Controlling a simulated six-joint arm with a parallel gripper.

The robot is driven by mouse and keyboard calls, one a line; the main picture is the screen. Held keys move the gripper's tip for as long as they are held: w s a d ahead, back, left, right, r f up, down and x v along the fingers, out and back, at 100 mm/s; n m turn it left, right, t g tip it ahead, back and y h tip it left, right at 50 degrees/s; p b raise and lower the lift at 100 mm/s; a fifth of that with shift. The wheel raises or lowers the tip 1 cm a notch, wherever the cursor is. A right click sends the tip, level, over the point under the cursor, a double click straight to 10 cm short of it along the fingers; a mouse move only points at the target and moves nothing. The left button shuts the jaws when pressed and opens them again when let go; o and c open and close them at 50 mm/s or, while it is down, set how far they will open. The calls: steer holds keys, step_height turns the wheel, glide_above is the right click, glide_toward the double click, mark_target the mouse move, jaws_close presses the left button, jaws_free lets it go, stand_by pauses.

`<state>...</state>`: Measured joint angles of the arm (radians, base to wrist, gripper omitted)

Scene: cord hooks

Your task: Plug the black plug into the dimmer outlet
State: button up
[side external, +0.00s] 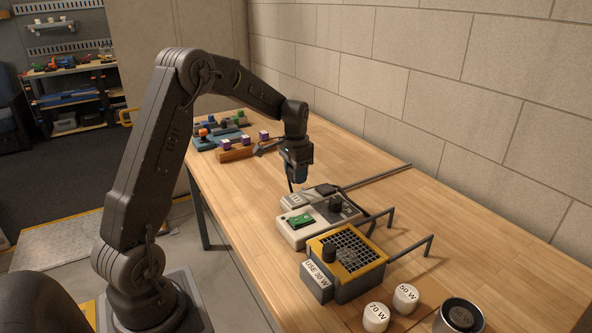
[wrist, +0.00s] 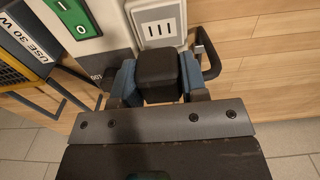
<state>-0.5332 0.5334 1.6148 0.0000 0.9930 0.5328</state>
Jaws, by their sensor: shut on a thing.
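My gripper (side external: 299,178) is shut on the black plug (wrist: 158,70), which sits between its two blue fingers in the wrist view. The dimmer (side external: 300,232) is a pale box with a green switch (wrist: 74,14) and a dark knob. Its outlet (wrist: 158,30), a light plate with three dark slots, shows just beyond the plug in the wrist view. In the side view my gripper is above the outlet end of the dimmer. The plug's underside is hidden, and I cannot tell whether it touches the outlet.
A yellow box with a black grille (side external: 347,250), marked USE 30 W, stands beside the dimmer. White pieces marked 70 W (side external: 376,317) and 50 W (side external: 405,298) and a dark can (side external: 459,315) are nearer. Grey bent rods stand toward the wall. Blocks (side external: 235,153) lie far back.

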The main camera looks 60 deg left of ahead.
mark_target(296, 198)
steer(key=shift+f, duration=2.45)
steer(key=shift+f, duration=0.6)
steer(key=o, duration=1.3)
step_height(296, 198, up, 14)
steer(key=shift+f, duration=0.2)
steer(key=shift+r, duration=0.1)
